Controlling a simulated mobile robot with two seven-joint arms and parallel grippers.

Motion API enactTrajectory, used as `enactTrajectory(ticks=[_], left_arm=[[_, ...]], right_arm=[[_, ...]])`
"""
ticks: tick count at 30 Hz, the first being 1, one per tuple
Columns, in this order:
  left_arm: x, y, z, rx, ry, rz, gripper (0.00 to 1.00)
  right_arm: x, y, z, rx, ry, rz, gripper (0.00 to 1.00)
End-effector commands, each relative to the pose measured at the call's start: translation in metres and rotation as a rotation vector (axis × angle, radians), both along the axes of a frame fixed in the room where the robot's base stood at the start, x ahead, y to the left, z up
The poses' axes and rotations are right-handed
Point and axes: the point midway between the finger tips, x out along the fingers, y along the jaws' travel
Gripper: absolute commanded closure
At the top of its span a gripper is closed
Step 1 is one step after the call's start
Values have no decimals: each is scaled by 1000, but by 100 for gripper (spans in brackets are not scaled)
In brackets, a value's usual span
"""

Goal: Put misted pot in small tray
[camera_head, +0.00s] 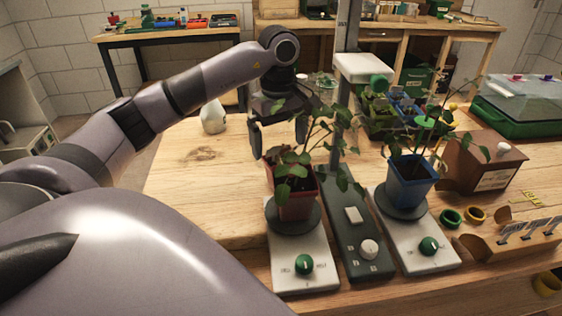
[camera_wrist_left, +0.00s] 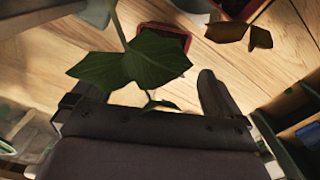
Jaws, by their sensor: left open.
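A red pot (camera_head: 297,205) with a leafy seedling stands on a round dark plate of a white device. A blue pot (camera_head: 410,184) with a seedling stands on a similar device to its right. I cannot tell which pot is misted. My left gripper (camera_head: 279,140) is open, behind the red pot and close to its leaves. In the left wrist view a large leaf (camera_wrist_left: 135,62) lies across the space before the open jaws; a reddish pot (camera_wrist_left: 165,35) shows partly behind it. I cannot make out which thing is the small tray. My right gripper is not in view.
A dark control unit (camera_head: 352,235) stands between the white devices. A brown box (camera_head: 485,165), a clear-lidded green tray (camera_head: 510,128) and green and yellow rings (camera_head: 451,217) are at the right. A pale bottle (camera_head: 213,117) stands at the left.

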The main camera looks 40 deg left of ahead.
Motion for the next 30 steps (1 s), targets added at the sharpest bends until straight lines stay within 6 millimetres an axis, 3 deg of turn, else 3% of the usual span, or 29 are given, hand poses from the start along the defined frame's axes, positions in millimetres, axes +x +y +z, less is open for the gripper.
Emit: enactTrajectory(ticks=[9, 19, 20, 25, 27, 30], left_arm=[[-3, -7, -43, 1, 3, 0, 0], [-2, -7, -52, 1, 0, 0, 0], [-2, -7, -52, 1, 0, 0, 3], [-2, -7, -52, 1, 0, 0, 59], [-2, -7, -51, 1, 0, 0, 65], [-2, -7, -51, 1, -1, 0, 65]], right_arm=[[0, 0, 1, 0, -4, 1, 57], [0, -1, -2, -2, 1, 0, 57], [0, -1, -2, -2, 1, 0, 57], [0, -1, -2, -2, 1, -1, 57], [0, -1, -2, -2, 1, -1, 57], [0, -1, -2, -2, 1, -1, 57]])
